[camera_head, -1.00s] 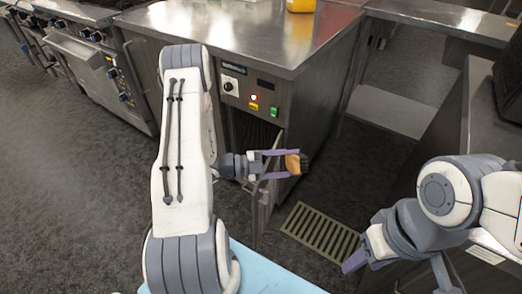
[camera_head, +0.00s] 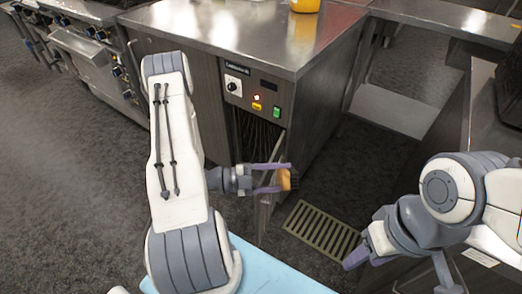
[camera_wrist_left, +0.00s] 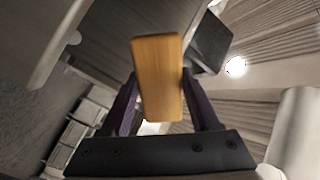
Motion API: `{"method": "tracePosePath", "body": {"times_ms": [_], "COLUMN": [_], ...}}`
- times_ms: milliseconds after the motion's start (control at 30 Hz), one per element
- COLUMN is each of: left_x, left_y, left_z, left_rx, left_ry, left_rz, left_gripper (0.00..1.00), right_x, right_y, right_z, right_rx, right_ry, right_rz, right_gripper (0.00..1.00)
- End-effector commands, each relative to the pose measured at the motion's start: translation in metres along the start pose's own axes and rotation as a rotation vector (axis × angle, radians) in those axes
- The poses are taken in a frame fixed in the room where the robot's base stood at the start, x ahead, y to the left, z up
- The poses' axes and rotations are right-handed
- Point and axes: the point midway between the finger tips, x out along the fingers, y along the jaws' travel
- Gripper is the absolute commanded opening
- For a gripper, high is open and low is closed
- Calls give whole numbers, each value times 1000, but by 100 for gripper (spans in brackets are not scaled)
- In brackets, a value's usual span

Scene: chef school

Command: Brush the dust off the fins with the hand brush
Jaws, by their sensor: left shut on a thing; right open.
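The hand brush (camera_head: 285,180) has a tan wooden block and dark bristles, which face right in the head view. My left gripper (camera_head: 277,179) is shut on its block. In the left wrist view the wooden block (camera_wrist_left: 158,78) stands between the purple fingers of my left gripper (camera_wrist_left: 158,100), and its bristles are hidden. The dark fins (camera_head: 255,132) show as upright lines in the opening under the control panel. The brush is in front of and below them in the picture; I see no contact. My right gripper (camera_head: 362,252) is open and empty at the lower right.
The steel cabinet has a control panel (camera_head: 253,92) with a knob and lit buttons. An open metal door (camera_head: 266,214) stands below the opening, close to my left gripper. A floor grate (camera_head: 320,231) lies to the right. A yellow container (camera_head: 304,5) stands on the counter.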

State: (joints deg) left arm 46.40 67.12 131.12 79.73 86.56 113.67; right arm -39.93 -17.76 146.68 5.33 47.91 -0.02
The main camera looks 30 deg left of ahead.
Motion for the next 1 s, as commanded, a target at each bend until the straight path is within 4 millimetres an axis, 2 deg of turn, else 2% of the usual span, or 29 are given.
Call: {"method": "tracePosePath", "body": {"times_ms": [1000], "left_x": [-64], "left_y": [49], "left_z": [-57], "left_rx": [0], "left_ry": [-1], "left_rz": [-3], "left_gripper": [10], "right_x": [-24], "right_y": [-2], "right_z": [-1], "right_rx": [0], "right_ry": [0], "right_rz": [0], "right_gripper": [50]}}
